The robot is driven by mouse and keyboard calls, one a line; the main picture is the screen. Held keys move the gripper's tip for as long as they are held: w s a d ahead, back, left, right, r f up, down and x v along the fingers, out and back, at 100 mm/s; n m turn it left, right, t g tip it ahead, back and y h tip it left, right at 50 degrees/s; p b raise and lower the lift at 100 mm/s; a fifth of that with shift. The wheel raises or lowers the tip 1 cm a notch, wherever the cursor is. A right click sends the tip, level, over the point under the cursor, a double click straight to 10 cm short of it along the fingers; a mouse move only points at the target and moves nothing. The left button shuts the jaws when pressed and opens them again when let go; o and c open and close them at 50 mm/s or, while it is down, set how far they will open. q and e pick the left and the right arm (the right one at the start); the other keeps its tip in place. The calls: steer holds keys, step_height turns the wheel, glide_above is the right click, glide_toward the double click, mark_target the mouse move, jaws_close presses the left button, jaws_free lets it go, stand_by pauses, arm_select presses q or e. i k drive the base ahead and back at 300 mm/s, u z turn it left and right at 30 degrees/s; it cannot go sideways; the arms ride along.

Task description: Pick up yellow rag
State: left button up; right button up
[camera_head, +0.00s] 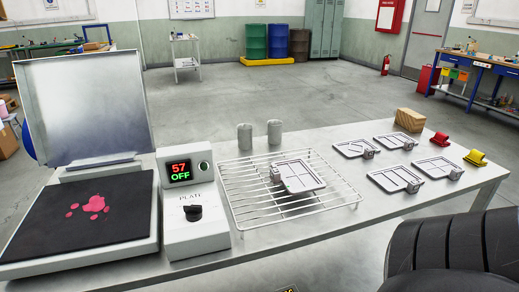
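The yellow rag (477,158) lies on the right end of the grey table, near its right edge. It looks like a small folded or bunched piece with a darker curled part at one side. A similar red rag (440,139) lies just behind and to the left of it. Neither gripper shows in the head view. A dark ribbed part of my own body fills the lower right corner, in front of the yellow rag and apart from it in the picture.
Several flat metal plates with clips (396,179) lie left of the rags. A wooden block (410,120) stands behind them. A wire rack (242,205) holding another plate, two grey cylinders (274,132), a control box (194,225) and an open hot plate (40,235) occupy the left.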

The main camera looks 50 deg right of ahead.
mark_target(475, 157)
steer(key=z, duration=3.15)
